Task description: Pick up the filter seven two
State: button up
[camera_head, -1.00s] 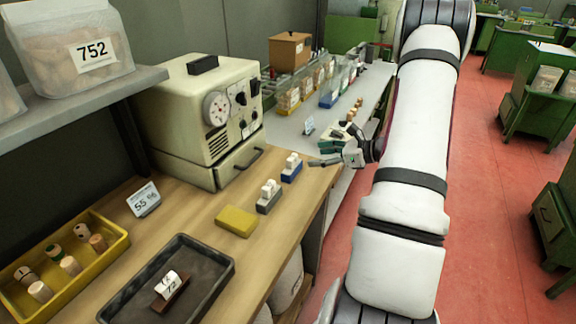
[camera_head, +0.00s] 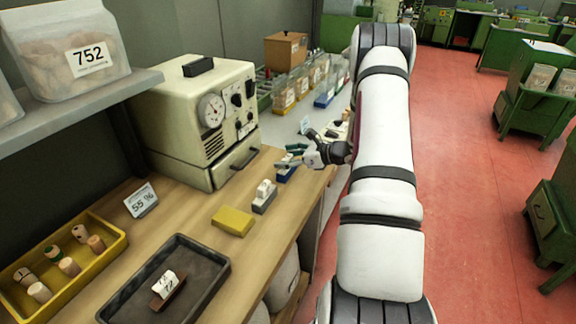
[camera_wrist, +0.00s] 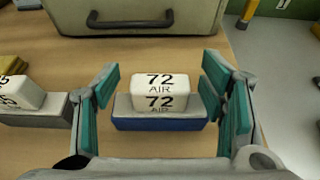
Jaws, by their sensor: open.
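The white filter marked "72 AIR" (camera_wrist: 160,88) rests in a blue holder (camera_wrist: 158,123) on the wooden bench, centred in the wrist view. My gripper (camera_wrist: 160,80) is open, with one teal-padded finger to the left of the filter and one to its right; neither visibly touches it. In the head view my gripper (camera_head: 290,158) is over the blue holder (camera_head: 285,175) and partly hides it. Another white piece marked "72" (camera_head: 166,284) sits in a brown holder in the dark tray (camera_head: 222,266).
A grey holder with a white block marked "55" (camera_wrist: 20,92) stands to the left. The beige machine (camera_head: 205,120) with its drawer handle stands behind. A yellow block (camera_head: 233,221) and a yellow tray of corks (camera_head: 118,246) are nearer. The bench edge is to the right.

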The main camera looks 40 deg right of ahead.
jog(key=c, duration=1.2)
jog(key=shift+c, duration=0.2)
